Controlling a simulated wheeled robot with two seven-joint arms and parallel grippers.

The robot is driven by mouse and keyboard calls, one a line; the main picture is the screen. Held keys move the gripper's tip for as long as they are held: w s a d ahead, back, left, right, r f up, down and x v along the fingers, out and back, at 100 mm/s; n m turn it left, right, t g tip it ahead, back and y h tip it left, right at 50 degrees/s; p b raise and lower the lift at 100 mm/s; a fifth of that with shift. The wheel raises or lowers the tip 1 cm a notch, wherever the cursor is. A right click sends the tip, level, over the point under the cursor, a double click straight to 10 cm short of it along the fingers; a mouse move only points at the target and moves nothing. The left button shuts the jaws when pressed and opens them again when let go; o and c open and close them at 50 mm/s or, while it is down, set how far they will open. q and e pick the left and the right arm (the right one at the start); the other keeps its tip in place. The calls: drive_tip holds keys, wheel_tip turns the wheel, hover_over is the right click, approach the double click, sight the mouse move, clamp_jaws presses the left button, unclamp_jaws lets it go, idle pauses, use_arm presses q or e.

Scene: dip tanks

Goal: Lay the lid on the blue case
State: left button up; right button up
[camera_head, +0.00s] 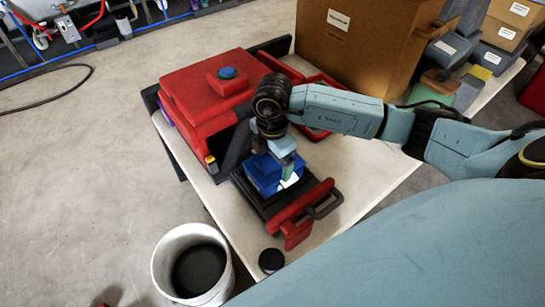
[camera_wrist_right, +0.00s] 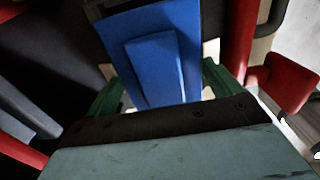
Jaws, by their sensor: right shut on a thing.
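A blue block-like shape (camera_head: 262,174), the case with its lid, sits in the black drawer tray (camera_head: 246,188) of a red machine. My right gripper (camera_head: 287,170) comes down over it from above, its green fingertip at the blue top. In the right wrist view, the blue lid (camera_wrist_right: 185,35) with a raised block lies between the green fingers of my right gripper (camera_wrist_right: 160,88), which is shut on it. The seam between lid and case is hidden, so I cannot tell whether they touch fully. My left gripper is not in view.
The red machine (camera_head: 190,88) has a blue button (camera_head: 227,72) on top. The drawer's red front (camera_head: 300,208) carries a dark handle. A white bucket (camera_head: 163,268) stands on the floor, and a small black round thing (camera_head: 271,260) is near the table edge. A brown box (camera_head: 350,55) stands behind.

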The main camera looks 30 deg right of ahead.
idle(0.4)
drive_tip(key=o, duration=0.7)
drive_tip(key=shift+r+p, duration=0.4)
drive_tip(key=shift+p, duration=0.15)
